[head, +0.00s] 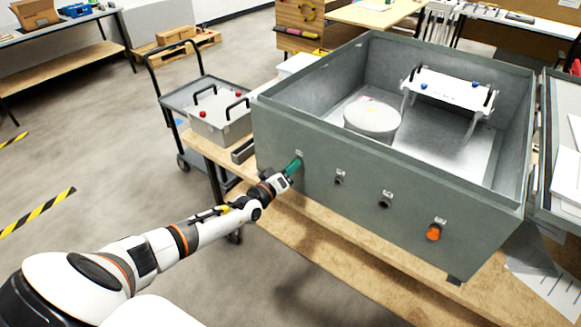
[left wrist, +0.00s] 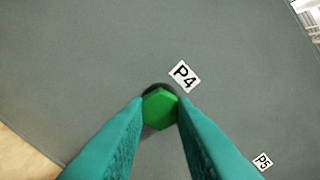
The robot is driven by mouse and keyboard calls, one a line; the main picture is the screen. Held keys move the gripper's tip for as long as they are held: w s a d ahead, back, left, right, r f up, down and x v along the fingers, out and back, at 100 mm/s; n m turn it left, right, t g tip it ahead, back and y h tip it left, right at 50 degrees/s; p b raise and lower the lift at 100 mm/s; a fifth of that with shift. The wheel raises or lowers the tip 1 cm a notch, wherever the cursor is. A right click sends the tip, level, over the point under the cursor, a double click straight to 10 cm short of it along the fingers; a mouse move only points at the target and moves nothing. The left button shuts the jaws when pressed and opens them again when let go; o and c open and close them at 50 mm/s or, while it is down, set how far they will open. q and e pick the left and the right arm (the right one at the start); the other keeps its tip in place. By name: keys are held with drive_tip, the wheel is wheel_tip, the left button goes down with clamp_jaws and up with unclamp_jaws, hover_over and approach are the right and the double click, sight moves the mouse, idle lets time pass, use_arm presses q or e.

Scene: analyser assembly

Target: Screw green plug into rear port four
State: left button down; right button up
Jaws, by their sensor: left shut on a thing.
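The green plug (left wrist: 159,108) shows its hexagonal head between my left gripper's teal fingers in the left wrist view. It sits at the port beside the P4 label (left wrist: 184,75), and a dark ring shows behind its upper edge. How deep it sits I cannot tell. My left gripper (head: 295,165) is shut on the plug at the leftmost port on the outer wall of the grey analyser housing (head: 390,205). In the head view the fingers hide the plug. My right gripper is not in view.
Two dark ports (head: 339,179) and an orange plug (head: 433,233) follow to the right on the same wall. The housing stands on a wooden table (head: 330,236). A grey lidded box (head: 220,118) is left of it.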

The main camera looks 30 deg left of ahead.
use_arm(q)
drive_tip(key=m+p, duration=0.2)
drive_tip(key=m, duration=0.4)
drive_tip(key=shift+a, duration=0.1)
drive_tip(key=c, duration=1.2)
unclamp_jaws()
drive_tip(key=shift+o, duration=0.2)
drive_tip(key=s+p, duration=0.4)
drive_tip(key=s, duration=0.3)
drive_tip(key=shift+a, duration=0.2)
